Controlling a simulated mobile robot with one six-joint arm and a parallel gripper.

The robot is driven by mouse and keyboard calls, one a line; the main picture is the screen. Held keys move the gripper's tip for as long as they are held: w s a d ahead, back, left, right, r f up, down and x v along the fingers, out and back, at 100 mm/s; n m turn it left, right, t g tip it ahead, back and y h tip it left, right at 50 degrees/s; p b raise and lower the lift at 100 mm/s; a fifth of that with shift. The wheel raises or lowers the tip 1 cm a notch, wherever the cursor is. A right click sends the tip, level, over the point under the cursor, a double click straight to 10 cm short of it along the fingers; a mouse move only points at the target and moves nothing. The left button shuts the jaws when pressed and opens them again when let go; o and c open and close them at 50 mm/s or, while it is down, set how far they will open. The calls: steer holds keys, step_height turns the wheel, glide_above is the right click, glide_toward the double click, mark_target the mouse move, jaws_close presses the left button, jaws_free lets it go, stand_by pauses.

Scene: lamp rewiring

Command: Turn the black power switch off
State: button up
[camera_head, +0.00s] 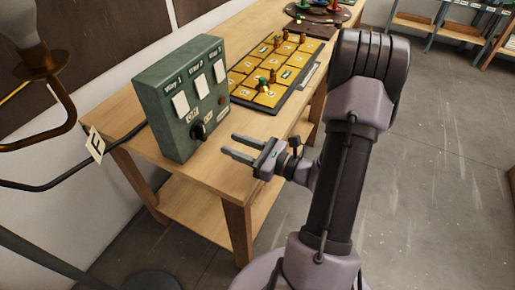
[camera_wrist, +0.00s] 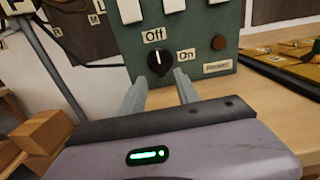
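The black power switch (camera_head: 198,130) is a round knob low on the front of a green control box (camera_head: 172,125) on the wooden table. In the wrist view the knob (camera_wrist: 159,62) sits between an "Off" label (camera_wrist: 153,36) at its upper left and an "On" label (camera_wrist: 186,55) at its right. A pale mark on the knob points up, roughly toward "Off"; its exact setting is hard to tell. My gripper (camera_head: 236,147) is open and empty, in front of the box and apart from the knob. Its fingers (camera_wrist: 160,92) show below the knob in the wrist view.
White switches (camera_head: 200,88) labelled "Way" are on the box above the knob. A yellow game board (camera_head: 268,70) with small pieces lies behind it on the table (camera_head: 225,165). A lamp (camera_head: 35,60) and a cable with a tag (camera_head: 96,145) are at left. Floor at right is free.

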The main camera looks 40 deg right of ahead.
steer(key=p+v, duration=0.1)
steer(key=v, duration=0.7)
steer(key=shift+s+p, duration=0.3)
steer(key=shift+s, duration=0.05)
steer(key=shift+d, duration=0.1)
steer(key=s+a+r+n+g+y, duration=0.1)
steer(key=s+a+r+n+g, duration=0.15)
steer(key=a+n+g, duration=0.75)
steer(key=s+a+r+n+g+y, duration=0.1)
steer(key=a+r+n+g, duration=0.35)
steer(key=a+n, duration=0.55)
steer(key=s+a+r+n+t+h, duration=0.2)
steer(key=a+r+n+t+h, duration=0.1)
steer(key=r+n+h, duration=0.3)
steer(key=shift+s+a+r+n, duration=0.35)
steer(key=shift+a+r+n, duration=0.15)
steer(key=shift+n, duration=0.2)
